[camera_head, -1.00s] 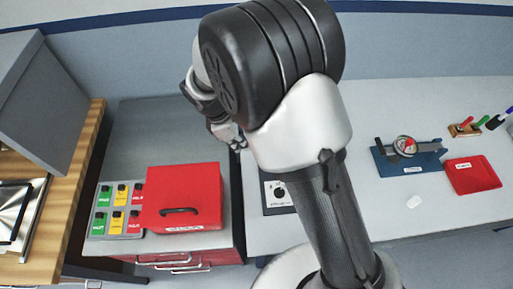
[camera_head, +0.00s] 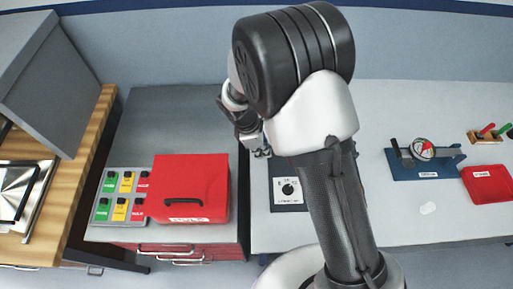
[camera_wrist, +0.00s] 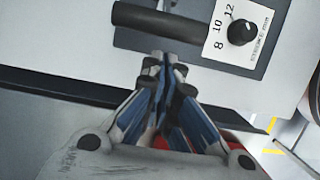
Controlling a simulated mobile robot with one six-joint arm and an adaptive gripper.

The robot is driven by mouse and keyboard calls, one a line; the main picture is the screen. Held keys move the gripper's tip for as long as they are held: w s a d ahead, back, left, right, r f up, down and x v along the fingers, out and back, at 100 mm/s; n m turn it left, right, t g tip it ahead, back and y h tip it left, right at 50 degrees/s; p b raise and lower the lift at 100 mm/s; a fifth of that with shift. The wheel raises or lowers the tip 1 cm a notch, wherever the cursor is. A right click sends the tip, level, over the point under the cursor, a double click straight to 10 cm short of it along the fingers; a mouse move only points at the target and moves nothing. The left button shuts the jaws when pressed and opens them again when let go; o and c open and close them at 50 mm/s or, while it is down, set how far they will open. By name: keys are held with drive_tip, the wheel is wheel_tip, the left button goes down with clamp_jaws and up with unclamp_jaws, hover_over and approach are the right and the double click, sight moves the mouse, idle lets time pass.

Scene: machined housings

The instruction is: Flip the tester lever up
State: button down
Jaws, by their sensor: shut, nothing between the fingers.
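The tester (camera_head: 290,190) is a dark panel with a white dial plate and a black knob, partly hidden behind my arm in the head view. In the wrist view its white plate (camera_wrist: 220,46) shows the numbers 8, 10 and 12 beside the knob (camera_wrist: 242,31). A thick black bar, seemingly the lever (camera_wrist: 160,20), lies across the panel left of the plate. My gripper (camera_wrist: 163,60) is shut and empty, its tips just below the bar in that view; contact cannot be told. In the head view my gripper (camera_head: 260,153) is small, above the tester's upper left.
A red case (camera_head: 190,185) and a panel of coloured buttons (camera_head: 122,196) stand on the left cabinet. A blue fixture with a gauge (camera_head: 425,165) and a red tray (camera_head: 487,184) are at the right. The bench between is mostly clear.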

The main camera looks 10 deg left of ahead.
drive_tip(key=shift+w+d+r, duration=0.1)
drive_tip(key=shift+d+r, duration=0.3)
drive_tip(key=shift+r, duration=0.2)
drive_tip(key=shift+d+r, duration=0.35)
drive_tip(key=shift+r, duration=0.2)
